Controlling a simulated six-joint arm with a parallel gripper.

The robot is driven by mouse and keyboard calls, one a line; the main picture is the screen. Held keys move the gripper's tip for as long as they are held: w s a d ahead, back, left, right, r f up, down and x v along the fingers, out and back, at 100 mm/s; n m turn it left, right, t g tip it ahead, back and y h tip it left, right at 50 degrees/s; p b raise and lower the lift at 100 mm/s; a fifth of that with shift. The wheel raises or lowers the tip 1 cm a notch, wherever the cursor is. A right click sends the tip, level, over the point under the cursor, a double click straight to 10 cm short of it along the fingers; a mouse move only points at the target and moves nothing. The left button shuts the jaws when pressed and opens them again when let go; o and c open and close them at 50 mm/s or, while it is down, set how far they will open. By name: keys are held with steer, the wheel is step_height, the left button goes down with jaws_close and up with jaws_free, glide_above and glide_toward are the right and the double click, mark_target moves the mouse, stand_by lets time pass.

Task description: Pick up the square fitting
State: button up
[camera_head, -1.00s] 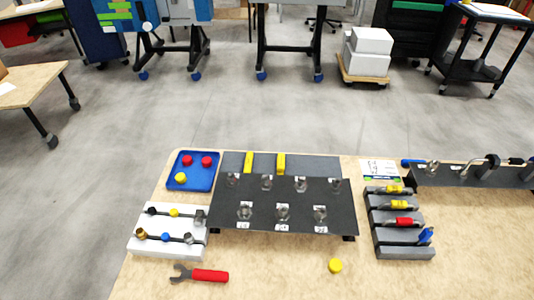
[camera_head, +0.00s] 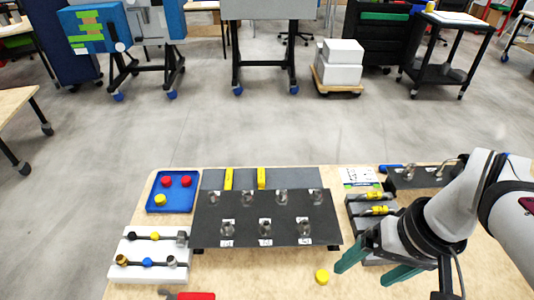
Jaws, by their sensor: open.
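A white block (camera_head: 140,275) at the left front of the table holds several small fittings in two rows. A grey, blocky fitting (camera_head: 183,238) at the right end of its back row looks the most square, but it is too small to tell for certain. My gripper (camera_head: 362,276) has green fingers, spread apart and empty. It is over the right front of the table, far to the right of the white block. My gripper and arm hide part of the dark tool rack.
A dark raised panel (camera_head: 268,232) with several metal fittings stands between the white block and my gripper. A blue tray (camera_head: 158,207) holds red and yellow caps. A red-handled wrench (camera_head: 195,296) is partly cut off at the front.

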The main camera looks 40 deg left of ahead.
steer(key=w+a+n, duration=0.2)
steer(key=a+n, duration=0.5)
steer(key=a, duration=0.6)
steer(key=n+g, duration=0.2)
steer(key=n, duration=1.2)
glide_toward(181, 237)
steer(key=shift+y, duration=0.3)
steer(key=x, duration=0.9)
steer(key=shift+d, duration=0.2)
jaws_close()
